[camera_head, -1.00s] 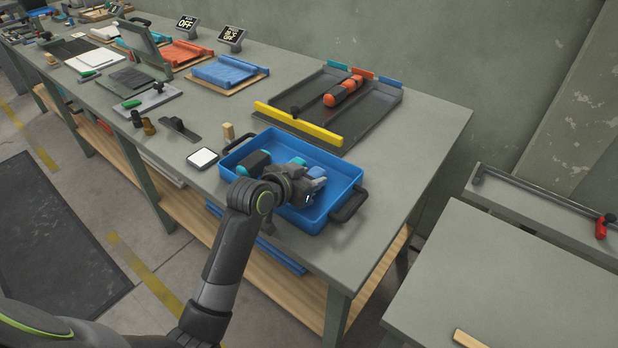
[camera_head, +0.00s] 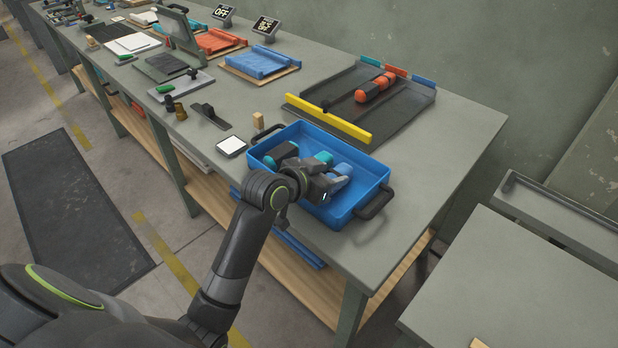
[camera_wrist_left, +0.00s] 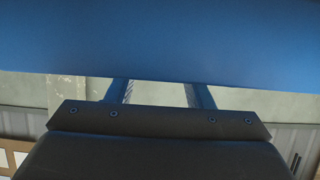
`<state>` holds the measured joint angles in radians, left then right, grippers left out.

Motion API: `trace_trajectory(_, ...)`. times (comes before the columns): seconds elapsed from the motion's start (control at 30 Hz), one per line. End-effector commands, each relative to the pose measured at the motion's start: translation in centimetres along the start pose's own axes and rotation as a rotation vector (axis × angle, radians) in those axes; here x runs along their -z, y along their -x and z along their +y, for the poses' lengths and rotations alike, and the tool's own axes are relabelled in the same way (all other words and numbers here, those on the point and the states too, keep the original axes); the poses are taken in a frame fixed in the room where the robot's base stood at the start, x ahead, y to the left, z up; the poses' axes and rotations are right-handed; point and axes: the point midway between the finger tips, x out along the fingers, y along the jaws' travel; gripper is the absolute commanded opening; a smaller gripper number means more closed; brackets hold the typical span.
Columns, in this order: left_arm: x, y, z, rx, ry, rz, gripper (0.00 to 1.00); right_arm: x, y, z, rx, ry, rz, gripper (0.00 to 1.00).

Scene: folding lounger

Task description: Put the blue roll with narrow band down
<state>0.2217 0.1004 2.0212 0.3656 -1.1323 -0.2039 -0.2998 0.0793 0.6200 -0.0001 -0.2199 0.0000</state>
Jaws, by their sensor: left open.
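The blue tray (camera_head: 362,216) stands on the bench's near edge, with dark handles at both ends. In it lie a dark roll with a teal end (camera_head: 284,153), a teal piece (camera_head: 323,157) and a blue piece (camera_head: 343,169), which I take for the blue roll. Its narrow band cannot be made out. My left gripper (camera_head: 338,184) is open, low over the tray beside the blue piece, and hides part of the contents. In the left wrist view its fingers (camera_wrist_left: 160,90) are apart, against a large blue surface (camera_wrist_left: 160,45); I cannot tell whether that is tray or roll.
Behind the tray is a dark rack (camera_head: 400,110) with a yellow bar (camera_head: 328,120) and an orange-and-black roll (camera_head: 376,87). A white-topped pad (camera_head: 231,146) and a wooden block (camera_head: 258,121) sit left of the tray. Bench right of it is clear.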

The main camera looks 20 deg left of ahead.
Motion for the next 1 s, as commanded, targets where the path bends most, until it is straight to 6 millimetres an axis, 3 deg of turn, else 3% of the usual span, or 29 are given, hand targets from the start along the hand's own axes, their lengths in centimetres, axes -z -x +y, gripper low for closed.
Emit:
trace_trajectory(0.2, 0.0, 4.4, -0.1, 0.002, -0.003, 0.0, 0.47, 0.1, 0.2, 0.0, 0.0, 0.0, 0.0, 0.6)
trace_trajectory(0.43, 0.0, 7.8, -0.1, 0.001, -0.002, -0.001, 0.47, 0.1, 0.4, 0.0, 0.0, 0.0, 0.001, 0.6)
trace_trajectory(0.63, 0.0, 9.0, 0.0, 0.0, -0.001, 0.0, 0.47, 0.1, 0.5, 0.0, 0.0, 0.0, 0.001, 0.6)
trace_trajectory(1.0, 0.0, 9.0, 0.0, 0.0, 0.0, 0.0, 0.47, 0.1, 0.5, 0.1, 0.0, 0.0, 0.0, 0.6)
